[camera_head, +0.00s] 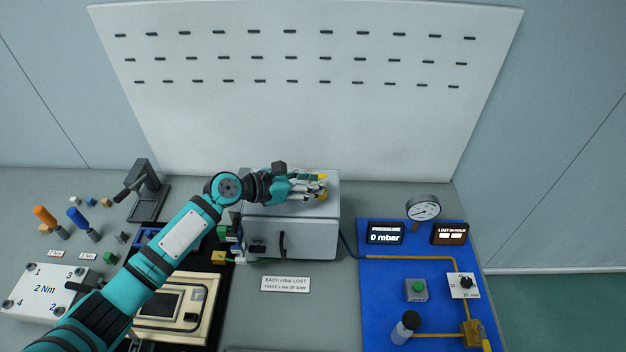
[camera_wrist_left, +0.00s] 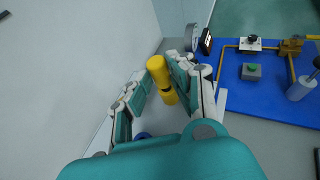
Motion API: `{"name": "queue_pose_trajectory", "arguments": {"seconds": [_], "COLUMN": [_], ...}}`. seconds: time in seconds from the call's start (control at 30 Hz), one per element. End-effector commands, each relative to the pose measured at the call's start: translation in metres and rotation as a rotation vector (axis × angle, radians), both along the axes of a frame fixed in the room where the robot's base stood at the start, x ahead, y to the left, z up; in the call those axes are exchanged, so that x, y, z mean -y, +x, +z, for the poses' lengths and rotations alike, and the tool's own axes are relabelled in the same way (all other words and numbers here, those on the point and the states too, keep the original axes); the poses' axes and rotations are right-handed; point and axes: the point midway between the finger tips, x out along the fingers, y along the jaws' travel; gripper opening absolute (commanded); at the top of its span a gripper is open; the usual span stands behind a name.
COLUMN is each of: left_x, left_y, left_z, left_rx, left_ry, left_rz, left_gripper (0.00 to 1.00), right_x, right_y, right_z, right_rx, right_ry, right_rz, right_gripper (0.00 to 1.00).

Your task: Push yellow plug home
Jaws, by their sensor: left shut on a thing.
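My left gripper (camera_head: 318,187) is over the top of a grey box (camera_head: 290,238) at the middle of the bench. It is shut on the yellow plug (camera_head: 323,197), whose ends show at the fingertips. In the left wrist view the yellow plug (camera_wrist_left: 158,70) is a short cylinder with a narrower, darker middle, held between the fingers. The gripper (camera_wrist_left: 160,80) covers part of it. Whether the plug touches the box or sits in a hole is hidden. My right gripper is in neither view.
A blue panel (camera_head: 385,300) with a gauge (camera_head: 424,208), a green button (camera_head: 416,289) and yellow pipes stands to the right. A label plate (camera_head: 286,284) lies in front. A white pegboard rises behind.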

Motion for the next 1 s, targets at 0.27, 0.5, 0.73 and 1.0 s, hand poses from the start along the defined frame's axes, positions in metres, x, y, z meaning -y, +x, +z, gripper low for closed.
{"name": "queue_pose_trajectory", "arguments": {"seconds": [0.27, 0.5, 0.73, 1.0], "left_x": [0.0, 0.0, 0.0, -0.001], "left_y": [0.0, 0.0, 0.0, 0.0], "left_z": [-0.007, -0.012, -0.012, -0.012], "left_rx": [0.0, -0.001, -0.001, -0.001], "left_ry": [-0.001, 0.0, 0.0, 0.0], "left_rz": [0.0, 0.0, 0.0, 0.0], "left_gripper": [0.0, 0.0, 0.44, 0.48], "right_x": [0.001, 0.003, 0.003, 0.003], "right_y": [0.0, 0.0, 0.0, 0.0], "right_z": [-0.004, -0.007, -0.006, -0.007], "right_rx": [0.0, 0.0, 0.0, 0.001], "right_ry": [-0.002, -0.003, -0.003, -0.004], "right_rz": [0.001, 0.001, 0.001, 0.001], "right_gripper": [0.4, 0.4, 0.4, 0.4]}}
